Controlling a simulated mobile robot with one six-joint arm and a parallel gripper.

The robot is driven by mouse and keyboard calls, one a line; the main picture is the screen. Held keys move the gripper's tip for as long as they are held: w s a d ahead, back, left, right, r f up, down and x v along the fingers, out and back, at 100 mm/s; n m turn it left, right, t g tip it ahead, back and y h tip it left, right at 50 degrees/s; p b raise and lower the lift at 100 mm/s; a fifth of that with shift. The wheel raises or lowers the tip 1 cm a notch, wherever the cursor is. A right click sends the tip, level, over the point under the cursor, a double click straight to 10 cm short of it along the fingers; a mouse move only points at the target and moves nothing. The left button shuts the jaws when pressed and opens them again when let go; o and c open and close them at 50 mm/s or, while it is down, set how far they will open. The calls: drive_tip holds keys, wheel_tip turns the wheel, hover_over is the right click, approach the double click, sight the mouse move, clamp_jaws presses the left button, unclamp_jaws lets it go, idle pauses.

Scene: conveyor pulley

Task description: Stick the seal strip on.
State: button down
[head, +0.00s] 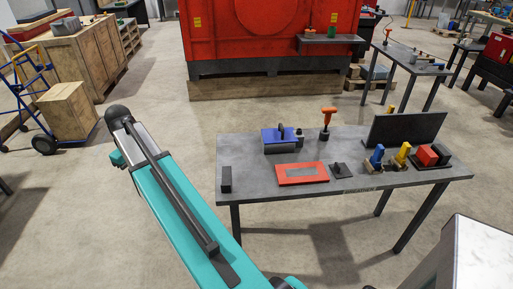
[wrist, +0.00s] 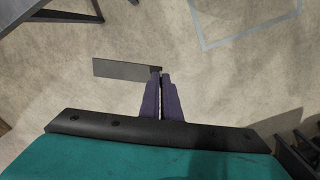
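In the wrist view, the two purple-grey fingers of my gripper (wrist: 160,80) are close together with a thin gap between them. A flat dark grey strip (wrist: 122,69) reaches left from the fingertips, with its right end between or against them; it looks gripped by that end. The strip hangs over bare concrete floor, clear of other things. My gripper is not visible in the head view, where my teal arm is at the left of the workbench.
On the workbench are a blue-topped roller tool (head: 281,146), an orange-handled tool (head: 328,113), a small dark block (head: 226,178), a dark upright panel (head: 405,127) and coloured blocks (head: 427,155). A large red machine (head: 225,40) stands behind. Crates (head: 85,55) and a blue hand truck (head: 40,105) are at left.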

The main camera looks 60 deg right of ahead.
drive_tip(key=s+d+m+p, duration=0.15)
drive_tip(key=s+d, duration=0.25)
drive_tip(key=d, duration=0.5)
drive_tip(key=s+d+f+m, duration=0.1)
drive_tip(key=s+d+m, duration=0.1)
drive_tip(key=s+d, duration=0.45)
drive_tip(key=s+d+m+p, duration=0.1)
drive_tip(key=s+d+m, duration=0.15)
drive_tip(key=d, duration=0.75)
drive_tip(key=s+d+f+m+p, duration=0.1)
drive_tip(key=s+d+m, duration=0.1)
drive_tip(key=s+d, duration=0.7)
drive_tip(key=s+d+f+m+p, duration=0.1)
drive_tip(key=s+d+m+p, duration=0.1)
drive_tip(key=s+d, duration=0.7)
drive_tip(key=s+m, duration=0.1)
drive_tip(key=s, duration=0.4)
drive_tip(key=shift+m, duration=0.3)
drive_tip(key=shift+a+f, duration=0.1)
drive_tip(key=shift+f+b, duration=1.25)
drive_tip(key=shift+f, duration=1.75)
drive_tip(key=shift+f, duration=0.5)
